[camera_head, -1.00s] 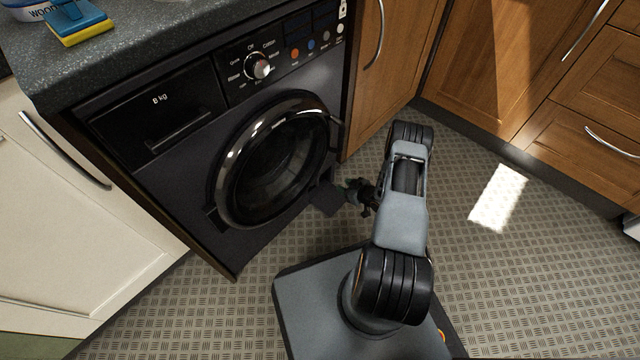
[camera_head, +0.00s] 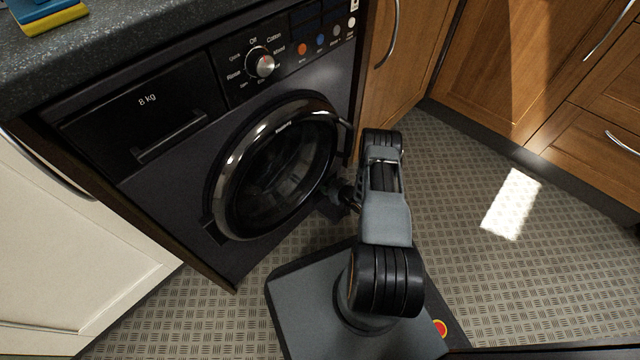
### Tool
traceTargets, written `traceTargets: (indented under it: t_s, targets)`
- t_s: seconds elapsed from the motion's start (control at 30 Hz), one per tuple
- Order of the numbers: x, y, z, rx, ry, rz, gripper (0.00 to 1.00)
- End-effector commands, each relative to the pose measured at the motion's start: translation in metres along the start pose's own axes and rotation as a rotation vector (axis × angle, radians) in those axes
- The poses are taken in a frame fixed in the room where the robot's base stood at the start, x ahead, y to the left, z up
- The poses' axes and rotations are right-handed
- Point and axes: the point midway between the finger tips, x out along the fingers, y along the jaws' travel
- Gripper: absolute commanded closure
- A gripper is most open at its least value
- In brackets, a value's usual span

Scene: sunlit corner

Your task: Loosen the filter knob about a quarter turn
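The black washing machine (camera_head: 150,200) stands under the worktop, its round door (camera_head: 278,165) shut. At its lower right corner is a small dark flap or panel (camera_head: 326,208), partly behind my arm. I cannot make out the filter knob; that corner is small, dark and partly covered by my gripper. My gripper (camera_head: 338,192) is low at this corner, pointing left toward the machine, close to it or touching it. Its fingers are too small and dark to show whether they are open or shut, or whether they hold anything.
The program dial (camera_head: 264,66) is high on the front panel. Wooden cupboards (camera_head: 500,70) with bar handles stand at right and a cream cupboard (camera_head: 80,250) at left. A blue and yellow sponge (camera_head: 50,18) lies on the worktop (camera_head: 130,45). The patterned floor (camera_head: 460,190) at right is clear.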

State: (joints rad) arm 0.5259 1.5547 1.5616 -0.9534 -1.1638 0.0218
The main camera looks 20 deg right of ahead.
Motion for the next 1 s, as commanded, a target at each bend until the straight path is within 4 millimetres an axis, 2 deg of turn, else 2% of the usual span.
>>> traceTargets:
  t_s: [0.47,0.87,1.0]
  targets:
    - [0.0091,-0.008,0.0,-0.005,-0.001,-0.013,0.62]
    - [0.0086,-0.0073,0.0003,-0.004,-0.001,-0.012,1.0]
    - [0.0084,-0.007,0.0005,-0.004,-0.001,-0.011,1.0]
